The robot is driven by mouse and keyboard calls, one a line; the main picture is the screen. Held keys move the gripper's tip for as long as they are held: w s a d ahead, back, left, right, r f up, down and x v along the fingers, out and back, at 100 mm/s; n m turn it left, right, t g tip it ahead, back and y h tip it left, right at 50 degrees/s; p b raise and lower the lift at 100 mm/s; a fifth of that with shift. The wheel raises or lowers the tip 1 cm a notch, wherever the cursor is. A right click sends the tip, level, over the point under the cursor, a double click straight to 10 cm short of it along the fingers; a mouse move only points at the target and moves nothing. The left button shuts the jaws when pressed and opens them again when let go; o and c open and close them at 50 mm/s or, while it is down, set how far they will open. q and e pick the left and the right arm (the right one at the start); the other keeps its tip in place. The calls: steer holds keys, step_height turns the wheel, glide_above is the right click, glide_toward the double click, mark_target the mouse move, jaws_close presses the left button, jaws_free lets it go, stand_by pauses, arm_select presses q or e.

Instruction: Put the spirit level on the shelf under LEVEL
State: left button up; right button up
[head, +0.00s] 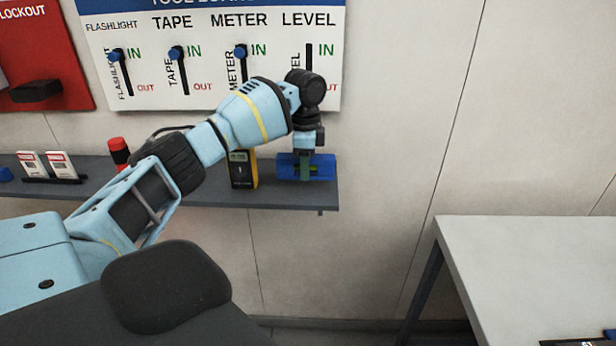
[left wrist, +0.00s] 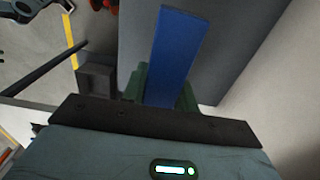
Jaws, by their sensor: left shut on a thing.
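The spirit level is a blue bar (head: 322,166) at the right end of the grey shelf (head: 270,196), below the LEVEL label (head: 308,20) on the board. My left gripper (head: 305,176) points down and is shut on the middle of the bar. In the left wrist view the blue bar (left wrist: 174,50) runs away from between the greenish fingers (left wrist: 160,98), over a grey surface. I cannot tell whether the bar touches the shelf. My right gripper is in neither view.
A yellow and black meter (head: 241,170) stands just left of the level. A red and black cylinder (head: 119,152) and white cards (head: 46,165) are farther left. The LEVEL slot's lower part is hidden by my arm. A pale table (head: 535,260) stands at right.

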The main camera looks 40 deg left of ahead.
arm_select(q)
steer(key=shift+w, duration=0.1)
steer(key=shift+w, duration=0.3)
steer(key=shift+s+f, duration=0.1)
steer(key=shift+f, duration=1.6)
steer(key=shift+f, duration=0.1)
steer(key=o, duration=1.1)
step_height(320, 180, up, 12)
steer(key=shift+r, duration=0.1)
